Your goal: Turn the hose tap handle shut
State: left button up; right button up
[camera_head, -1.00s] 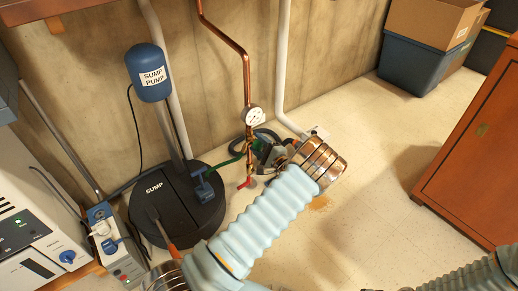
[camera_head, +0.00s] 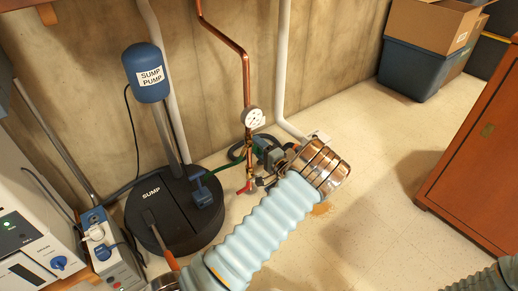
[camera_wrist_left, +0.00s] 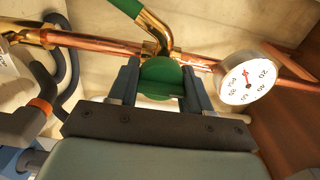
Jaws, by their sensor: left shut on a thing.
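The hose tap handle (camera_wrist_left: 162,78) is a green, rounded piece on the brass and copper pipework. In the left wrist view it sits between the two fingers of my left gripper (camera_wrist_left: 160,70), which is shut on it. In the head view my left gripper (camera_head: 261,148) is at the copper pipe (camera_head: 246,80), just below the pressure gauge (camera_head: 252,117). There the handle is mostly hidden by the gripper and wrist. A green hose (camera_head: 226,166) leaves the brass fitting toward the left. My right gripper is out of view; only part of my right arm shows at lower right.
The black sump lid (camera_head: 160,220) and blue sump pump (camera_head: 148,75) stand left of the pipe. A small red part (camera_head: 245,187) hangs low on the pipework. A white pipe (camera_head: 281,70) rises behind. A wooden cabinet (camera_head: 475,160) stands right, with open floor between.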

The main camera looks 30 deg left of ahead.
pick_arm(q)
jog(key=o, duration=1)
jog(key=shift+o, duration=0.2)
jog(key=shift+d, duration=0.1)
jog(key=p+v, duration=0.2)
jog(key=v, duration=1.1)
jog(key=shift+s+d, duration=0.25)
jog(key=shift+d, duration=0.05)
jog(key=shift+f, duration=0.1)
